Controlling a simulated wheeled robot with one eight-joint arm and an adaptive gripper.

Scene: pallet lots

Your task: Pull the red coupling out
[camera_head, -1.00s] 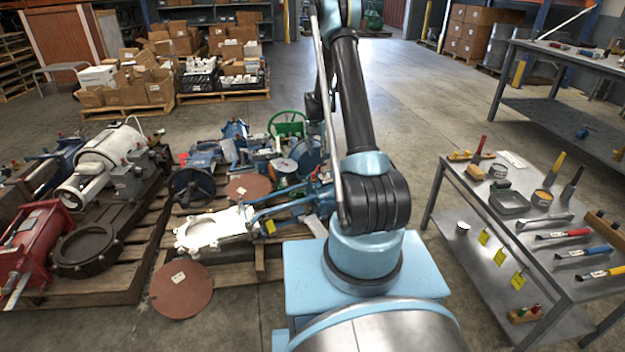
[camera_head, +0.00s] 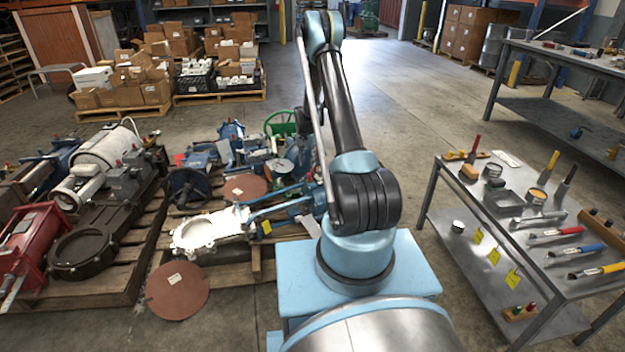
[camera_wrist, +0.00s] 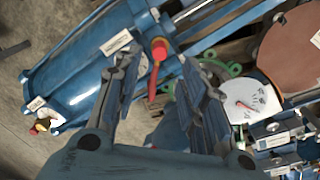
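A red fitting (camera_wrist: 154,68), which looks like the red coupling, stands out from the end of a blue cylinder (camera_wrist: 82,72) in the wrist view. It has a round red head and a darker red stem. My gripper (camera_wrist: 160,62) is open, with one finger on each side of the red fitting in the picture. I cannot tell whether the fingers are level with it in depth, and I see no clear contact. In the head view my arm hides the gripper and the fitting.
Pallets of machine parts, with a green handwheel (camera_head: 281,124) and a white flange (camera_head: 208,230), stand at left. A metal tool table (camera_head: 480,200) stands at right.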

